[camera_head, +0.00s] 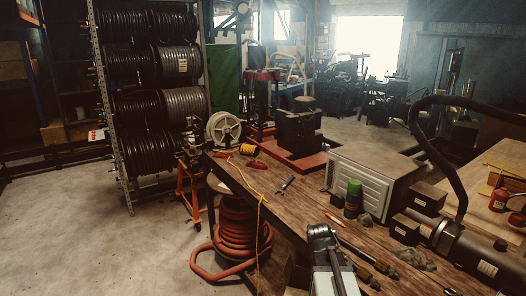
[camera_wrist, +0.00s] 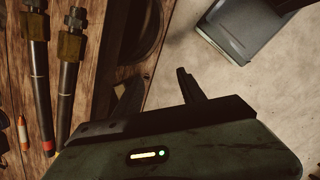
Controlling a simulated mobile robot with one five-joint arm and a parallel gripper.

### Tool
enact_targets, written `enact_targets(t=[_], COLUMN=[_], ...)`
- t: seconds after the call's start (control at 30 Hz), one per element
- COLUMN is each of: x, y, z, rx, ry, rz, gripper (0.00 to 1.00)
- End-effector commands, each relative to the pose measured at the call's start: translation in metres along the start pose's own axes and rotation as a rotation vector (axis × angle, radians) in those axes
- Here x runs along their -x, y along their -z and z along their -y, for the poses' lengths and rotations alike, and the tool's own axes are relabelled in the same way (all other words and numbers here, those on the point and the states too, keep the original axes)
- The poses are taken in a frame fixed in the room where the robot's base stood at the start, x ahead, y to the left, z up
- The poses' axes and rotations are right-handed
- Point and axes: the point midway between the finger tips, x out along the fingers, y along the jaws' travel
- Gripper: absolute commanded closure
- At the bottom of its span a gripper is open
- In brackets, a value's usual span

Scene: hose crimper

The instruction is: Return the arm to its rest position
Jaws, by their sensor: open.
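My gripper (camera_wrist: 158,88) shows in the wrist view with its two dark fingers apart and nothing between them. It is at the edge of the wooden workbench (camera_wrist: 101,95), with bare floor (camera_wrist: 270,90) on the right of the picture. Part of my arm stands at the bottom centre of the head view, in front of the bench. My fingertips cannot be made out clearly there.
Two hose ends with brass fittings (camera_wrist: 70,45) lie on the bench, beside an orange marker (camera_wrist: 23,132). A hose-reel rack (camera_head: 115,120) stands left; floor (camera_head: 95,220) is clear.

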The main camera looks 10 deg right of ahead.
Motion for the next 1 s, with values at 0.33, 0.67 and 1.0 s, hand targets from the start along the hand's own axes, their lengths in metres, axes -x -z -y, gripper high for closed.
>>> enact_targets(t=[0.33, 0.67, 1.0], x=[0.017, 0.02, 0.019], y=[0.14, 0.147, 0.147], z=[0.114, 0.12, 0.12], rx=[-0.495, -0.893, -0.892], ry=[0.118, 0.198, 0.197], rz=[-0.18, -0.182, -0.182], gripper=[0.53, 0.53, 0.64])
